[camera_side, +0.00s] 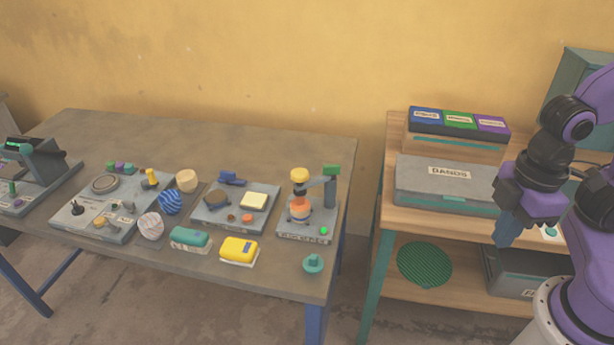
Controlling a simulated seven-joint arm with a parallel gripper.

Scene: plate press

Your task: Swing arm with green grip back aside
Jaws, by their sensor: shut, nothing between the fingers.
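The plate press (288,226) stands near the right end of the grey table. Its grey swing arm (318,183) carries a green grip (333,170) at the right. The arm reaches left from a dark post to the head with a yellow knob (299,175), above an orange part (300,209). A green light (323,230) shows on the press base. My gripper (507,243) is far to the right, pointing down in front of the wooden shelf unit, well apart from the press. It is shut and empty.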

